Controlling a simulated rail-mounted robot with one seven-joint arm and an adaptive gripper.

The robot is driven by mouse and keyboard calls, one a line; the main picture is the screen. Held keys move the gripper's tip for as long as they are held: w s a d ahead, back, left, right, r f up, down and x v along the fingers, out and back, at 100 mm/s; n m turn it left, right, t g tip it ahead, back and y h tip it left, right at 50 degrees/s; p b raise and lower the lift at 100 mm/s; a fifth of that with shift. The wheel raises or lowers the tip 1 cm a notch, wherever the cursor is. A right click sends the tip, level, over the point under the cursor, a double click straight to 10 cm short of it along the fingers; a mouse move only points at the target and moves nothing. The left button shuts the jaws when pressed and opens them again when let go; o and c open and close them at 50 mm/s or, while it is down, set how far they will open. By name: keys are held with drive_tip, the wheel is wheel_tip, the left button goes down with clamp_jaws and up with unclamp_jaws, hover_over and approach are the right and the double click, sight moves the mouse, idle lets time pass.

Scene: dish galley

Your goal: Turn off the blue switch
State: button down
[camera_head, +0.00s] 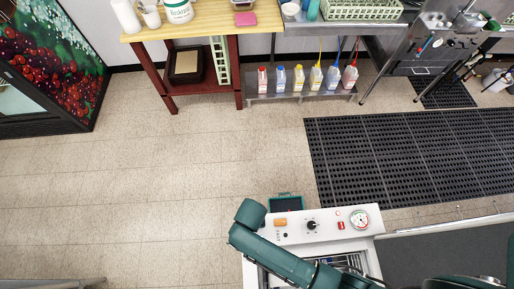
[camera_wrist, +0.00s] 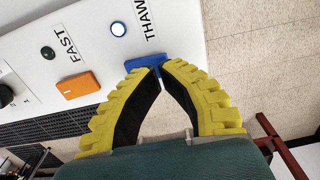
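The blue switch (camera_wrist: 140,62) is on the white control panel (camera_wrist: 190,22), beside the word THAW in the wrist view. A round indicator light (camera_wrist: 117,29) next to it glows white with a blue rim. My gripper (camera_wrist: 160,69) has yellow ribbed fingers whose tips come together right at the lower edge of the blue switch, partly covering it. Nothing is visibly held between the fingers; I cannot tell whether the tips touch the switch. In the head view my arm hides the blue switch and my gripper, and the panel (camera_head: 325,228) shows at the bottom.
An orange switch (camera_wrist: 78,84) marked FAST, with a dark light (camera_wrist: 47,52), sits left of the blue one. A black knob (camera_head: 312,225), a red switch (camera_head: 341,226) and a gauge (camera_head: 360,219) are farther along the panel. A black mat (camera_head: 410,150) lies beyond on open floor.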

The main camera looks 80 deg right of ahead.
drive_tip(key=shift+f+b, duration=0.55)
drive_tip(key=shift+f, duration=0.4)
wheel_tip(320, 180, up, 7)
drive_tip(key=p, duration=0.8)
drive_tip(key=shift+r, duration=0.1)
idle(0.3)
